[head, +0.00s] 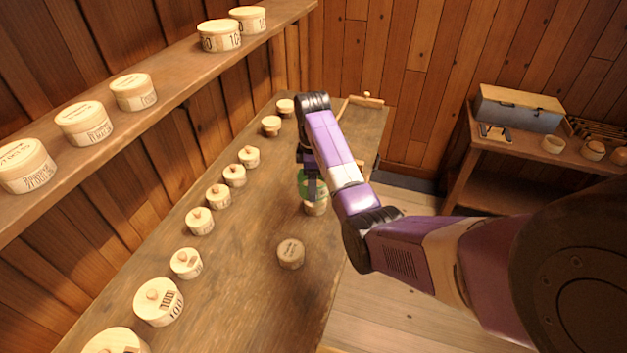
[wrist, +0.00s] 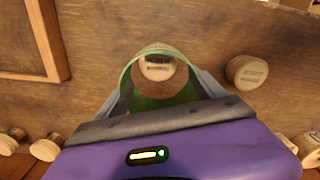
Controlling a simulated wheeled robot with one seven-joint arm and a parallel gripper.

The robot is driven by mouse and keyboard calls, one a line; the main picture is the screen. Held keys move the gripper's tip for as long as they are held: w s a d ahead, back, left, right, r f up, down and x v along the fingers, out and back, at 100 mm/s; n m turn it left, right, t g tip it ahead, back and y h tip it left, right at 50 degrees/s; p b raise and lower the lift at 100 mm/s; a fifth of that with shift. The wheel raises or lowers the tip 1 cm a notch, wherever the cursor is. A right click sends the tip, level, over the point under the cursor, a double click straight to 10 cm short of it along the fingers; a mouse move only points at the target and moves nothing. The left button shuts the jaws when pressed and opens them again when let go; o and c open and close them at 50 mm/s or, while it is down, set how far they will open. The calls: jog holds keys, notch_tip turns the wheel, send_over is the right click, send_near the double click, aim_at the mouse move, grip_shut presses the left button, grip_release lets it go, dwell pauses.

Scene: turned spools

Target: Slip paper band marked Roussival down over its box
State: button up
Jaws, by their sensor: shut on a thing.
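My gripper (head: 309,182) is shut on a green paper band (head: 302,184), gripping it from both sides. In the wrist view the band (wrist: 165,102) shows as an open ring between the fingers (wrist: 167,88). A round pale wooden box (head: 316,208) stands on the bench just below the band. Its lettered top (wrist: 157,68) shows through the ring in the wrist view, toward the ring's far side rather than centred. The band looks to be above the box; whether they touch I cannot tell. The lettering on the box is too small to read, and no lettering shows on the band.
Another round box (head: 291,253) stands nearby on the bench (head: 235,290); it also shows in the wrist view (wrist: 246,71). Several knobbed boxes line the bench's left side (head: 200,221). A shelf (head: 180,85) above holds more boxes. A side table (head: 500,150) stands at right.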

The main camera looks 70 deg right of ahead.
jog(key=shift+s+d+f+n, duration=0.15)
jog(key=shift+f+n, duration=0.05)
jog(key=shift+n, duration=0.2)
jog(key=shift+f, duration=1.35)
jog(key=shift+s+f, duration=0.1)
jog(key=shift+f, duration=1.3)
dwell(1.1)
jog(key=o, duration=1.4)
jog(key=shift+r, duration=0.85)
notch_tip(320, 180, up, 7)
dwell(0.8)
dwell(0.4)
